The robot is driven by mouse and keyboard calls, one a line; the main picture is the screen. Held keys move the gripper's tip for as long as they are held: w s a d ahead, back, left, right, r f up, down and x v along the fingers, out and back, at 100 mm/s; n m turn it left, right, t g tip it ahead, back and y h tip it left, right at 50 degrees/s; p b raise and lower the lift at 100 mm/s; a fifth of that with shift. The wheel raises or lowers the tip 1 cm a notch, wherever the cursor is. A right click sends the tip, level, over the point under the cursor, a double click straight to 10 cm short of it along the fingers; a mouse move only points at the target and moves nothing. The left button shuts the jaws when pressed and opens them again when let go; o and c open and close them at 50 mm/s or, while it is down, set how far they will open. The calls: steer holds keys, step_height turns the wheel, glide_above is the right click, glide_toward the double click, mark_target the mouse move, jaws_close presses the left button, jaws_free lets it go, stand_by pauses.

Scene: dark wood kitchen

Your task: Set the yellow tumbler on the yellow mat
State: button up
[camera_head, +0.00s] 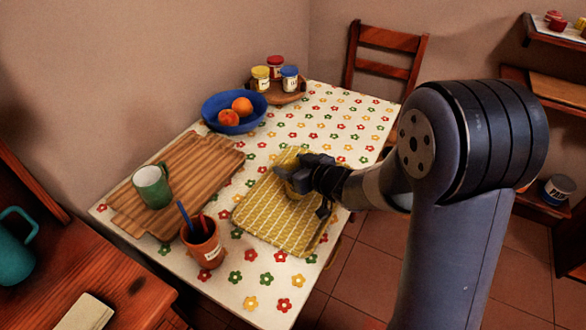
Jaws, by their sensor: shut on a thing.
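The yellow mat (268,224) lies on the flowered table, its right edge partly hidden by my arm. My gripper (297,178) is over the far part of the mat, shut on the yellow tumbler (290,186). Only a little of the tumbler shows behind and under the gripper, yellow against the yellow mat. I cannot tell whether its base touches the mat or is slightly above it.
Left of the mat are a wooden board (190,168) with a green mug (152,187) and a terracotta pot (204,244) holding pens. A blue bowl (228,127) of oranges and a round tray with jars (284,94) stand at the back. The table's far right is clear.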

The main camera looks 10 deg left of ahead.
steer(key=shift+f, duration=0.2)
steer(key=o, duration=1)
steer(key=shift+c, duration=0.2)
steer(key=shift+r, duration=0.2)
steer(key=shift+s+d+r, duration=0.1)
steer(key=shift+d+r, duration=0.05)
steer(key=shift+d, duration=0.05)
steer(key=p+v, duration=0.2)
steer(key=v, duration=0.9)
steer(key=shift+s+d, duration=0.2)
